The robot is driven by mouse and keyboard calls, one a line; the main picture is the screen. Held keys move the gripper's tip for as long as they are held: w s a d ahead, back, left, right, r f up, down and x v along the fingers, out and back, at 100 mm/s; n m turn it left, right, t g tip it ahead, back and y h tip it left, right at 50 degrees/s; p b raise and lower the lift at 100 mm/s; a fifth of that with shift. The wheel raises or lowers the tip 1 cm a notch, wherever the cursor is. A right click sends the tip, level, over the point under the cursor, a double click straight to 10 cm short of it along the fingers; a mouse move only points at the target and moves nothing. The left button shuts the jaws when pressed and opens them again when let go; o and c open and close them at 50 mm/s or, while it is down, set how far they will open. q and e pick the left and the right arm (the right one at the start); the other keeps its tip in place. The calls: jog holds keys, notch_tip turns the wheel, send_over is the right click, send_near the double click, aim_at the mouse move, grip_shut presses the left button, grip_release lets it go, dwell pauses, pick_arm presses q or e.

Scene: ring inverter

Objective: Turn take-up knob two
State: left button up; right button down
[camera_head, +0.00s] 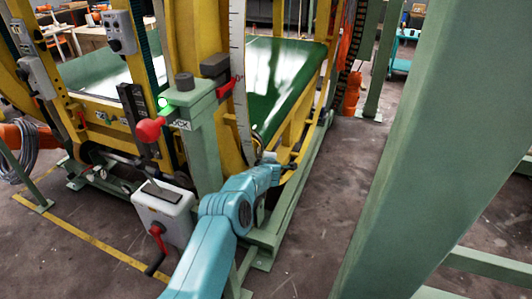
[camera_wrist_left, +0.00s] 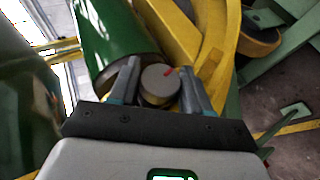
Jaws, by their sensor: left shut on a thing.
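In the head view my teal left arm reaches up from the bottom, and my left gripper (camera_head: 284,166) is at the lower side of the yellow machine frame. The knob cannot be made out there. My right gripper is not in view.
A green belt (camera_head: 285,75) runs behind. A thick green beam (camera_head: 425,130) slants at the right.

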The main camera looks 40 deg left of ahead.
pick_arm(q)
jog(key=shift+p, duration=0.3)
jog(key=shift+g, duration=0.3)
jog(key=o, duration=1)
jog(key=shift+r, duration=0.1)
jog(key=shift+s+d+r+p, duration=0.3)
jog(key=shift+s+d+r, duration=0.05)
jog(key=shift+s+r, duration=0.1)
jog(key=v, duration=1.4)
jog(key=shift+s+d+b, duration=0.25)
jog(key=shift+s+b, duration=0.1)
jog(key=shift+b, duration=0.1)
